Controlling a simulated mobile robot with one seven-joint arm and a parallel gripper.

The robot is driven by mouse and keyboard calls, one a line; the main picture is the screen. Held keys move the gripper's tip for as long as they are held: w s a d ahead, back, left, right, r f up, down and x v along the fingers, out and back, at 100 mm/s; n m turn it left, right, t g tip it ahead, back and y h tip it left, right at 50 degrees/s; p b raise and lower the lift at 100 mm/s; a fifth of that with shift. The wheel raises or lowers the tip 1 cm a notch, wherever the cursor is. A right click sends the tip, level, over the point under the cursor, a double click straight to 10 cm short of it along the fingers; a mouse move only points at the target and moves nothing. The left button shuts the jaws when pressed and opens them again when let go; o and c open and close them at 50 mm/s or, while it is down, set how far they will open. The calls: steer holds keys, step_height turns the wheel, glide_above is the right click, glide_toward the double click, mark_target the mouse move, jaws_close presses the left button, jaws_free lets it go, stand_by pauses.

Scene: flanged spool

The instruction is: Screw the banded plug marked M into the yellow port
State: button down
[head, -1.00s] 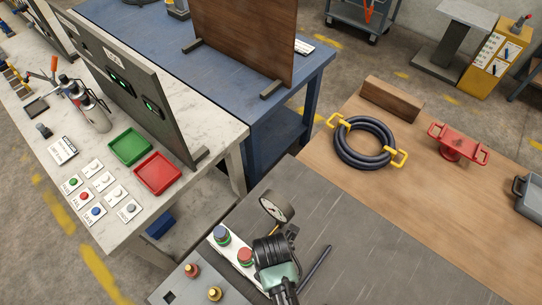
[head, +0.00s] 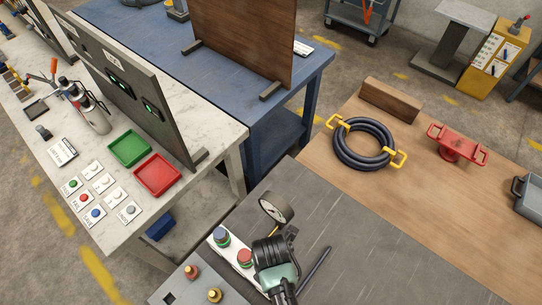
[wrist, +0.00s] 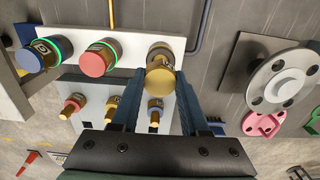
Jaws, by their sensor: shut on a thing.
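My gripper (wrist: 159,84) is shut on a plug with a round yellow cap (wrist: 160,79), between its two dark blue fingers. The plug's brass-coloured body (wrist: 159,53) stands at the right end of the white panel, at the third place in the row. The yellow port behind it is mostly hidden. I cannot read an M on the plug, nor tell how deep it sits. In the head view my gripper (head: 274,262) covers this spot. A blue-capped plug (wrist: 30,61) and a red-capped plug (wrist: 93,64) sit beside it on the panel, each with a green ring at its base.
A grey block beside the panel holds brass pieces with a red collar (head: 191,271) and a yellow collar (head: 214,294); a blue-collared one (wrist: 155,103) shows in the wrist view. A dial gauge (head: 276,207) stands close behind my gripper. A grey flange (wrist: 281,80) lies right.

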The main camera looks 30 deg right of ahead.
steer(key=shift+f+b, duration=1)
steer(key=shift+f, duration=0.55)
steer(key=shift+r+m+p, duration=0.15)
steer(key=shift+m+p, duration=0.35)
steer(key=shift+m, duration=0.5)
steer(key=m+p, duration=0.1)
steer(key=m, duration=0.6)
steer(key=m+p, duration=0.1)
steer(key=m, duration=0.1)
steer(key=shift+s+f+m, duration=0.1)
steer(key=shift+f+m, duration=0.1)
steer(key=shift+m, duration=0.2)
